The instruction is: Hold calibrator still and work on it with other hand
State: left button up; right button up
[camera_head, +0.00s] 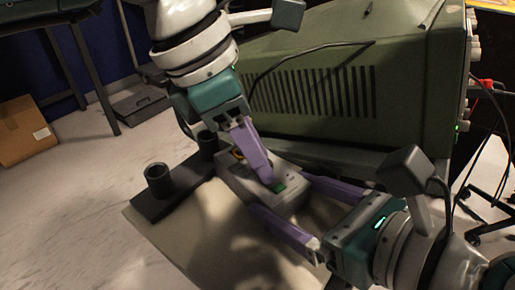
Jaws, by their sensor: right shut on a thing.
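The calibrator (240,184) is a small grey box with a green patch on its top, lying on a pale board low in the middle of the view. My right gripper (281,195) comes from the lower right, its two purple fingers on either side of the calibrator and shut on it. My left gripper (269,181) comes down from above. Its purple fingers look closed together, with the tips at the calibrator's top beside the green patch. Whether the tips touch it cannot be told. They hide part of its top.
A large green slotted instrument (340,75) stands close behind the calibrator. A dark holder with upright cups (159,182) lies to its left. The pale board (215,250) is bare in front. A cardboard box (22,132) sits on the floor at the far left.

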pick_arm(q)
jog(key=shift+c, duration=0.3)
grip_shut()
jog(key=shift+n, duration=0.3)
jog(key=n, duration=0.1)
jog(key=n+t, duration=0.1)
jog(key=n, duration=0.2)
jog(key=shift+s+d+t+y, duration=0.1)
jog(key=shift+s+t+y, duration=0.2)
jog(key=shift+y, duration=0.1)
jog(key=n+t+y, duration=0.1)
jog(key=n, duration=0.4)
jog(key=shift+d, duration=0.15)
jog(key=shift+n+y, duration=0.3)
jog(key=shift+t, duration=0.3)
jog(key=shift+o, duration=0.3)
grip_release()
